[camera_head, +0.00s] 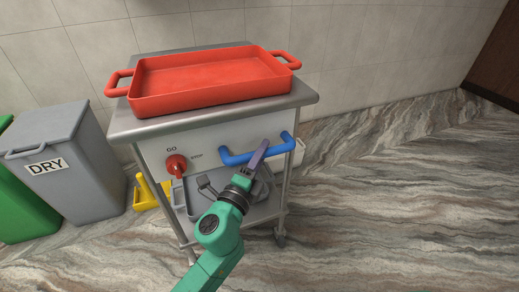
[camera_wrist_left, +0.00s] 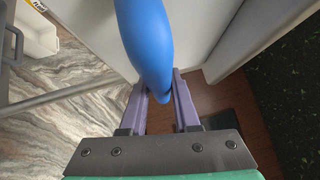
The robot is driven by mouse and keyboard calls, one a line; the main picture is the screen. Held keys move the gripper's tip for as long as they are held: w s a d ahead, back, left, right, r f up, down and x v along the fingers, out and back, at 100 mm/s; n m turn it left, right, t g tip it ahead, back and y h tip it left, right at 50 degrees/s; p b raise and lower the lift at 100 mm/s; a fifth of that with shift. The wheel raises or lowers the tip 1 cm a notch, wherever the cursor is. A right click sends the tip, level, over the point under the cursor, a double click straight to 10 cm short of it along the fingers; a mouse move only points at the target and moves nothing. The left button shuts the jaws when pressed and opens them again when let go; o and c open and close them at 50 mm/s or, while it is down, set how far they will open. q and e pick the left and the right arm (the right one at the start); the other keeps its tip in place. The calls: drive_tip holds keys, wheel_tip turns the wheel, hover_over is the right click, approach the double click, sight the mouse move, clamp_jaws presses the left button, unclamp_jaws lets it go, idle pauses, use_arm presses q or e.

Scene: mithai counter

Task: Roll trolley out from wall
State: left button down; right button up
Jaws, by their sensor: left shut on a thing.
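The trolley (camera_head: 140,125) stands at the tiled wall, with a grey top, a white front panel and a blue bar handle (camera_head: 235,158). A red knob (camera_head: 176,165) sits on the panel between the words GO and STOP. My left gripper (camera_head: 261,150) is at the right half of the handle. In the left wrist view, its purple fingers (camera_wrist_left: 162,88) lie on both sides of the blue handle (camera_wrist_left: 145,35), shut on it. My arm hides part of the lower shelf. The rear wheels are hidden. My right gripper is not in view.
A red tray (camera_head: 137,104) rests on the trolley top. A grey bin (camera_head: 85,190) marked DRY, a green bin (camera_head: 20,215) and a yellow object (camera_head: 147,193) stand to the left. The marbled floor (camera_head: 400,200) is clear on the right.

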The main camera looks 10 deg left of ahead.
use_arm(q)
drive_tip(key=shift+s+d+f, duration=0.1)
drive_tip(key=shift+s+d, duration=0.2)
drive_tip(key=shift+s, duration=0.05)
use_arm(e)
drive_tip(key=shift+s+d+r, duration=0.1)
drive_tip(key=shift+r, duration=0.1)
use_arm(q)
drive_tip(key=c, duration=0.7)
unclamp_jaws()
drive_tip(key=shift+o, duration=0.2)
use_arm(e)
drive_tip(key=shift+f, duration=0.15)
use_arm(q)
drive_tip(key=shift+a, duration=0.1)
